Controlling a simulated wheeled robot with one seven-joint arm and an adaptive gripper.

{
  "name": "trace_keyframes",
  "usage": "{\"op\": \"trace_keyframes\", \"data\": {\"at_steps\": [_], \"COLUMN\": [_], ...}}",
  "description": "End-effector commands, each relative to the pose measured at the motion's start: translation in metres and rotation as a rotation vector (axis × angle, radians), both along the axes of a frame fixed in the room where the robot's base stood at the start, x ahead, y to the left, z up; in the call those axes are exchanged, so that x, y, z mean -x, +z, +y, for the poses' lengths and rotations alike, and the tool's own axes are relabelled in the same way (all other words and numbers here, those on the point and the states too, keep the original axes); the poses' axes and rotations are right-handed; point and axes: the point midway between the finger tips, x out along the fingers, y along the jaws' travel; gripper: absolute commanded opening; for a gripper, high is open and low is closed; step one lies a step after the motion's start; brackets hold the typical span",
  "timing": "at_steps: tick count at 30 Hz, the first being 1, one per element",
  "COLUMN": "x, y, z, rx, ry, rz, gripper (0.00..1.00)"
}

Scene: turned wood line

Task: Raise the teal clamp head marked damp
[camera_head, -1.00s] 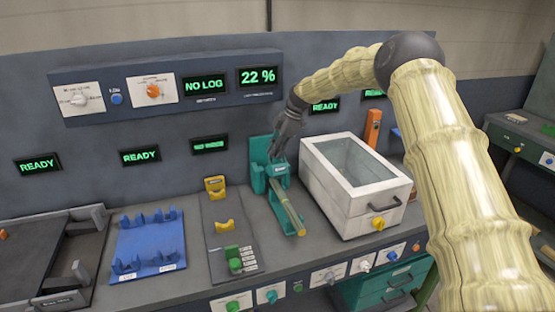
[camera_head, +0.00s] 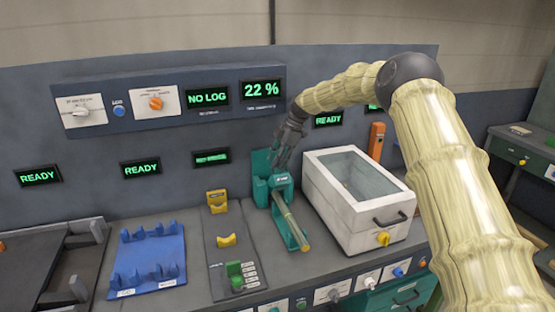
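The teal clamp (camera_head: 262,190) stands on the bench left of the white glass-topped box. Its teal head (camera_head: 282,181) has a small pale label that is too small to read. A pale yellowish rod (camera_head: 291,219) lies in the clamp's lower part and points toward the front of the bench. My gripper (camera_head: 282,162) is dark and points down at the clamp head, at or just above it. Its fingers are small and partly merge with the dark arm end, so I cannot tell whether they are open or touch the head.
The white box (camera_head: 345,218) stands close on the right, with an orange upright block (camera_head: 376,141) behind it. A grey panel with yellow cradles (camera_head: 226,240) and a blue rack (camera_head: 148,262) are on the left. A display panel (camera_head: 170,98) overhangs the bench at the back.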

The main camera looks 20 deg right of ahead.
Motion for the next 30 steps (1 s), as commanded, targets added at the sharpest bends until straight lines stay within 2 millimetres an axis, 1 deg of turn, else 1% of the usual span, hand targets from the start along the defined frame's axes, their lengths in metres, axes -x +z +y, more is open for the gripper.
{"op": "trace_keyframes", "data": {"at_steps": [1, 14, 19, 23, 30], "x": [0.000, 0.000, 0.000, 0.004, 0.013], "y": [-0.002, 0.002, 0.012, 0.011, 0.011], "z": [0.000, 0.001, -0.006, -0.026, -0.070], "rx": [0.000, -0.001, -0.002, -0.001, -0.001], "ry": [0.001, 0.000, -0.001, -0.003, -0.003], "rz": [0.002, -0.001, -0.003, -0.001, -0.001], "gripper": [0.34, 0.34, 0.34, 0.34, 0.34]}}
